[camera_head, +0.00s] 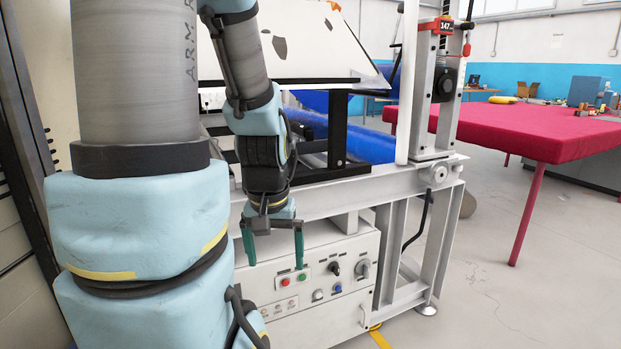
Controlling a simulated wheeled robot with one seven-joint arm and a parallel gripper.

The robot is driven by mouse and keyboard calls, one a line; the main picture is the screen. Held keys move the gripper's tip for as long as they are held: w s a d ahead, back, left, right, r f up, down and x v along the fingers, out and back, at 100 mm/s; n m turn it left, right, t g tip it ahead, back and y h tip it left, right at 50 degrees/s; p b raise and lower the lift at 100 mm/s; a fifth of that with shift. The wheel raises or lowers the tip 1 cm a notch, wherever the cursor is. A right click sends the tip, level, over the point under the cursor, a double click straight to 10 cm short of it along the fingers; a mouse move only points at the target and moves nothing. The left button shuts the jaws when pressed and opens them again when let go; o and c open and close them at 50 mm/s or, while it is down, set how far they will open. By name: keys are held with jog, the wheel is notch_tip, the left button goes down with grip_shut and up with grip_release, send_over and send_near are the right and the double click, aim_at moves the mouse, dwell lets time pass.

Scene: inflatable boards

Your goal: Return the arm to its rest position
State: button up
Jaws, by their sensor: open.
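My gripper (275,258) hangs at the end of my arm, left of the middle in the head view. Its two green fingers point down and stand apart, with nothing between them. It appears in front of a white control panel (350,255) with red and green buttons, black knobs and a blue button. I cannot tell how far the fingertips are from the panel. My arm's light blue and grey links fill the left side and hide part of what is behind.
A grey metal machine frame (340,191) stands behind my gripper, with a white sloped board (300,45) above and blue rolls (370,143) behind. A table with a red cover (540,130) stands at the right. The floor (480,270) between them is open.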

notch_tip(320, 180, up, 16)
jog(key=p, duration=1.4)
jog(key=shift+r, duration=0.25)
